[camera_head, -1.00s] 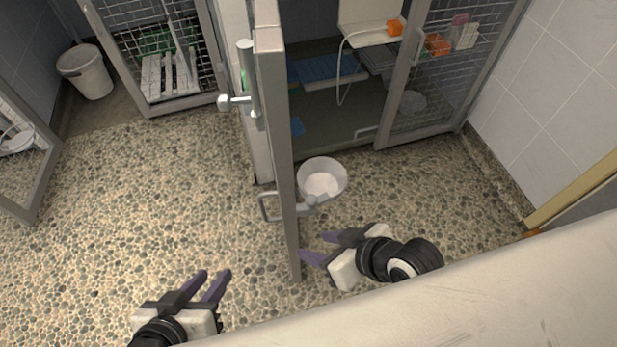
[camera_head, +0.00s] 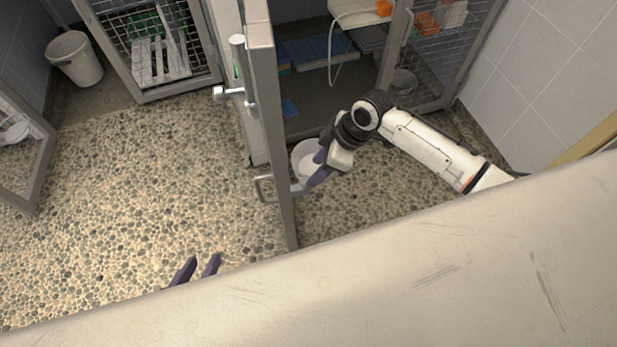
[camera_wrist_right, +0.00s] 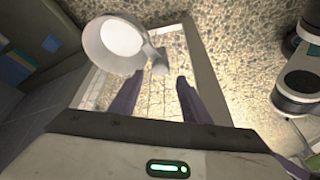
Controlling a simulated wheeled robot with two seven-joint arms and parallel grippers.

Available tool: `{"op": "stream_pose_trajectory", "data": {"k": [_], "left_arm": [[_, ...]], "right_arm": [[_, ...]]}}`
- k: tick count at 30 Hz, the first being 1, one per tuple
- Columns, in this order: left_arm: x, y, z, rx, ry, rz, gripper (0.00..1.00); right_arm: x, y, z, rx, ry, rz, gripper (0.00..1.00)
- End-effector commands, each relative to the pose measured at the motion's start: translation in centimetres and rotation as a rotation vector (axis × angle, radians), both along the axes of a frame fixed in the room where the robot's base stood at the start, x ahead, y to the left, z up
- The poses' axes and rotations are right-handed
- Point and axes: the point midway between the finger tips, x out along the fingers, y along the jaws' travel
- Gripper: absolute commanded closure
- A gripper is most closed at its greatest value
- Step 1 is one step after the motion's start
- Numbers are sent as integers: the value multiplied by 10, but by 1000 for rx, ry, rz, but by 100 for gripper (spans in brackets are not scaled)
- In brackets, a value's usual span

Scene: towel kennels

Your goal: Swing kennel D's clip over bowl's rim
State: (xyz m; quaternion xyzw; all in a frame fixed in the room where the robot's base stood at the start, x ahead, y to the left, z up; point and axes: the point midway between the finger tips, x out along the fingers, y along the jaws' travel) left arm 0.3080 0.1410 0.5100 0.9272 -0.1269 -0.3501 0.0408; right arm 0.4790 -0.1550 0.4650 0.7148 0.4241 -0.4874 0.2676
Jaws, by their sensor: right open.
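The white bowl (camera_head: 303,153) sits beside the open kennel door (camera_head: 270,130), partly hidden behind my right gripper. In the right wrist view the bowl (camera_wrist_right: 118,40) shows whole, with a grey clip (camera_wrist_right: 158,62) at its lower right rim. I cannot tell whether the clip lies over the rim. In the head view the clip (camera_head: 297,188) is mostly covered by a finger. My right gripper (camera_head: 314,170) is open; in the wrist view its purple fingertips (camera_wrist_right: 160,78) are apart, just below the clip, with nothing between them. My left gripper (camera_head: 203,261) is open and empty, left of the door.
A pale ledge (camera_head: 420,260) crosses the foreground and hides my left arm. The door has a latch (camera_head: 235,94) and a handle (camera_head: 263,188). The kennel holds blue mats (camera_head: 322,50). A white bin (camera_head: 75,58) stands far left. Pebbled floor (camera_head: 130,190) is open at left.

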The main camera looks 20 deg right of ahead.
Motion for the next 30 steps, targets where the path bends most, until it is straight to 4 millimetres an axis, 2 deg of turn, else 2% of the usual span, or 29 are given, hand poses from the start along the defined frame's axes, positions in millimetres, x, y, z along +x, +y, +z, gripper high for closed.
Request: {"op": "stream_pose_trajectory", "data": {"k": [1,3,9,21,23,29,30], "left_arm": [[2,-1,-6,-3,0,-3,69],[5,-5,-9,-1,13,-16,69],[9,-12,-17,1,47,-47,69],[9,-14,-18,3,62,-60,69],[9,-14,-18,2,62,-59,69],[9,-14,-17,2,62,-59,69],[9,-14,-17,2,62,-59,69]], "right_arm": [[1,5,-14,2,1,0,57],[4,9,-26,1,1,-1,57],[9,18,-49,1,-1,-1,57],[10,21,-56,0,-2,-1,57],[10,21,-56,0,-2,-1,64],[10,21,-56,0,-2,-1,98],[10,21,-56,0,-2,-1,98]]}}
